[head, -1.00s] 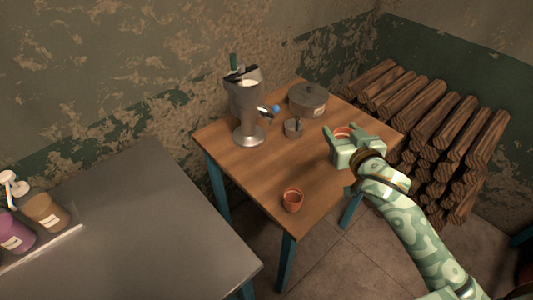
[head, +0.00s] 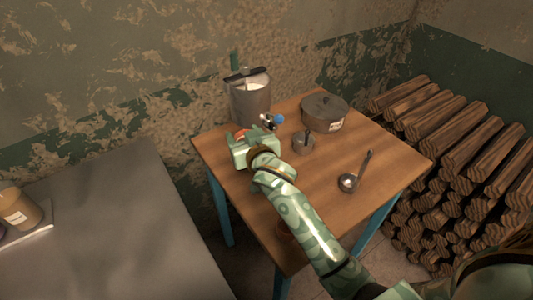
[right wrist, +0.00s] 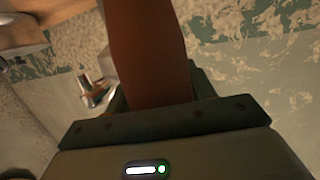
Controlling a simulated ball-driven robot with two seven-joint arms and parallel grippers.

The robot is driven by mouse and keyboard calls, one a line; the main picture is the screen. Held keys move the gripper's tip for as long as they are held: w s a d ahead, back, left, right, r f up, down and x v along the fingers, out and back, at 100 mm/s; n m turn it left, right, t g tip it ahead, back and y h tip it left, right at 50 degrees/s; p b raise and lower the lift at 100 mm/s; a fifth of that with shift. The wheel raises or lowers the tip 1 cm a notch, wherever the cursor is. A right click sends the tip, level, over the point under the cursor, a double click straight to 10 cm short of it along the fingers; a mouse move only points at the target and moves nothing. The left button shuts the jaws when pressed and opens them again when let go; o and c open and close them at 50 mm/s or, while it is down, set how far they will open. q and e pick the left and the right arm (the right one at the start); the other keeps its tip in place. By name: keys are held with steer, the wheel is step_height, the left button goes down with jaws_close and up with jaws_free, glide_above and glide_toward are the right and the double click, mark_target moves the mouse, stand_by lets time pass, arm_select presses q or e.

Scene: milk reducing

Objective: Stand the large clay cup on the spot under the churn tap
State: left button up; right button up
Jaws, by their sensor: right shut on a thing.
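My right gripper (head: 250,144) is shut on a clay cup (head: 240,134), just in front of the churn and close to its tap. Only a bit of the cup's reddish rim shows in the head view. In the right wrist view the cup (right wrist: 150,55) is a large brown shape between the fingers, with the metal tap (right wrist: 96,90) to its left. The grey metal churn (head: 250,103) holds white milk. The spot under the tap and the churn's foot are hidden by my gripper. My left gripper is out of view.
A lidded pot (head: 325,113) and a small grey metal piece (head: 303,142) stand right of the tap. A ladle (head: 350,180) lies at the table's right. Stacked logs (head: 450,140) stand right; a grey counter (head: 120,220) is left.

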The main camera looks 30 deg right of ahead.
steer(key=f+b, duration=0.2)
steer(key=f, duration=0.5)
steer(key=shift+d+f+b, duration=0.15)
steer(key=shift+d+b, duration=0.05)
steer(key=shift+b, duration=0.15)
steer(key=d, duration=0.3)
steer(key=shift+w+d+r, duration=0.2)
steer(key=shift+w+d, duration=0.05)
steer(key=shift+d, duration=0.1)
steer(key=shift+w+d, duration=0.1)
steer(key=shift+d, duration=0.65)
steer(key=d, duration=0.3)
steer(key=shift+w, duration=0.2)
steer(key=shift+a+f+b, duration=0.1)
steer(key=shift+f+b, duration=0.55)
steer(key=shift+b, duration=0.05)
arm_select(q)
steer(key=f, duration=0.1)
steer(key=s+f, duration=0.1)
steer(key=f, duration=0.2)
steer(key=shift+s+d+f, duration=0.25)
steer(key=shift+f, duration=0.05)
arm_select(e)
steer(key=shift+a+r, duration=0.1)
